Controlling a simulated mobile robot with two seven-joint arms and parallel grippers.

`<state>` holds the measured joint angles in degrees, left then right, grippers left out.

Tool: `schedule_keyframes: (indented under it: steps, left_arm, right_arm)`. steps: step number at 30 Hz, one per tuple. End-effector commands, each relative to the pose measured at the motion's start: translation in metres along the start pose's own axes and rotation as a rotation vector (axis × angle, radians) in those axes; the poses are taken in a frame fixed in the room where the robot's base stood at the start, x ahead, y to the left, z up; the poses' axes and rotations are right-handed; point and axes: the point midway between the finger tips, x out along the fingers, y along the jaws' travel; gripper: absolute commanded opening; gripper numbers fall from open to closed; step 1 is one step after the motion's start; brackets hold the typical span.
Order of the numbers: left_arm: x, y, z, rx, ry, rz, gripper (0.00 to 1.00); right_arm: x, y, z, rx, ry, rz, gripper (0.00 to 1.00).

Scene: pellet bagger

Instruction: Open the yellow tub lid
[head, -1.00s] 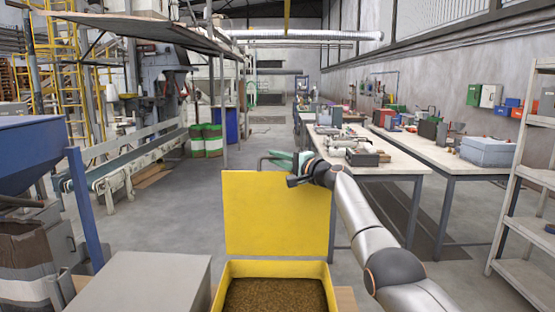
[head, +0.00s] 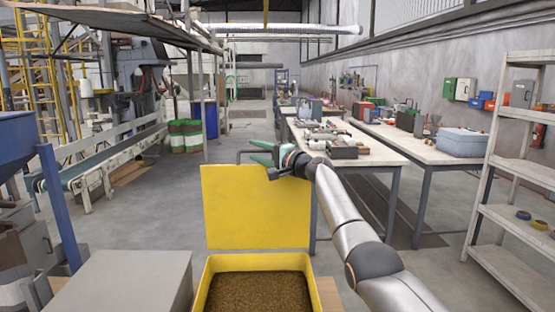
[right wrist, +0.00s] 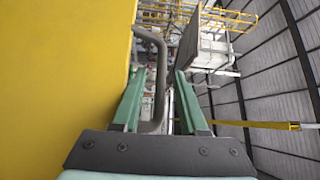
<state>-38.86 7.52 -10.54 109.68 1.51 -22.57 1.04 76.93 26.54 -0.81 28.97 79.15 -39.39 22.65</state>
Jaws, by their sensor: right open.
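The yellow tub lid (head: 255,210) stands upright at the far side of the yellow tub (head: 201,288), swung open. The tub below is full of brown pellets (head: 258,294). A grey bar handle (head: 240,153) sticks out at the lid's top edge. My right gripper (head: 262,155) is at the top right of the lid, its green fingers around the handle. In the right wrist view the gripper (right wrist: 155,100) is open, with the bent handle (right wrist: 152,85) between its fingers and the yellow lid (right wrist: 60,70) close on the left. My left gripper is out of view.
A grey box top (head: 125,285) is left of the tub. Workbenches (head: 375,150) with tools stand behind on the right, and a metal shelf (head: 510,225) at the far right. A conveyor (head: 95,165) is at the left. Open floor lies behind the lid.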

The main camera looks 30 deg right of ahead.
Motion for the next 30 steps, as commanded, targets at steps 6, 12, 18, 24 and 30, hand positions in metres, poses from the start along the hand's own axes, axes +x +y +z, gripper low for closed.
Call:
schedule_keyframes:
  steps: [6, 12, 18, 24, 30]
  left_arm:
    - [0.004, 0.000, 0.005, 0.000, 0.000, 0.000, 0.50]
    - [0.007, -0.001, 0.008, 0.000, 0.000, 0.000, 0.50]
    - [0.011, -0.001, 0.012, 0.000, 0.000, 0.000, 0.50]
    - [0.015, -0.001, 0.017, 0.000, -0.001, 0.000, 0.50]
    - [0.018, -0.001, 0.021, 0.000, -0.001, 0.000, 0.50]
  right_arm:
    - [-0.015, 0.004, -0.001, -0.005, 0.001, 0.003, 0.45]
    - [-0.033, 0.004, 0.000, -0.004, 0.001, 0.005, 0.45]
    - [-0.056, 0.004, 0.000, -0.004, 0.002, 0.005, 0.45]
    - [-0.085, 0.003, 0.000, -0.005, 0.002, 0.003, 0.45]
    - [-0.108, 0.002, 0.001, -0.003, 0.000, 0.002, 0.45]
